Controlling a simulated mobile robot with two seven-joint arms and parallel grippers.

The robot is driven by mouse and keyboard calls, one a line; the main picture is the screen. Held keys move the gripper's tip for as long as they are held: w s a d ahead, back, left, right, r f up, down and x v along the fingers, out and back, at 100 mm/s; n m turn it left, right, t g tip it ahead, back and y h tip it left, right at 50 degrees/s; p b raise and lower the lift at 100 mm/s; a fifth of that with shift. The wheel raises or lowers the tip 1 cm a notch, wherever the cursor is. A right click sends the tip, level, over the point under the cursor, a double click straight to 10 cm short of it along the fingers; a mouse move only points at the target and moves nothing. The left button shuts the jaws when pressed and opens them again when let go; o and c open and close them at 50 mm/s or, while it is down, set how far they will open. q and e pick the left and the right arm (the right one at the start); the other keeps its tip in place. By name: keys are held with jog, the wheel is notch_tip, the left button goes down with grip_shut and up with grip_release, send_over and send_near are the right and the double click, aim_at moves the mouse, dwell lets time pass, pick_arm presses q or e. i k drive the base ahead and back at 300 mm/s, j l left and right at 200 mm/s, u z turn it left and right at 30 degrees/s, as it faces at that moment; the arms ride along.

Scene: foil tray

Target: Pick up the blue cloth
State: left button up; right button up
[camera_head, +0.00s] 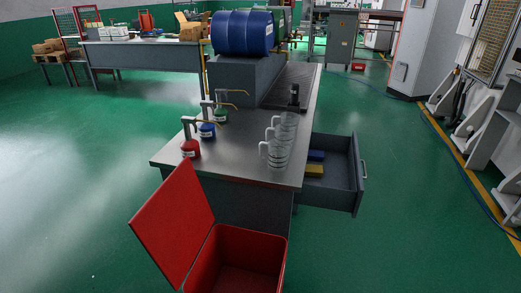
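A small blue item (316,155), which looks like the blue cloth, lies in the open drawer (347,190) on the right side of the metal counter. It is small in the view, so its folds cannot be made out. A yellow item (313,171) lies in front of it in the same drawer. Neither of my grippers shows in the head view.
An open red bin (262,238) stands in front. Green floor is clear right of the drawer.

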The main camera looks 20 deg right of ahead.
aim_at(313, 155)
jog(key=i+l+u, duration=0.2)
jog(key=l+u, duration=0.15)
jog(key=l, duration=0.4)
jog(key=l+u, duration=0.4)
jog(key=l, duration=0.35)
jog(key=l+u, duration=0.35)
jog(key=l, duration=0.5)
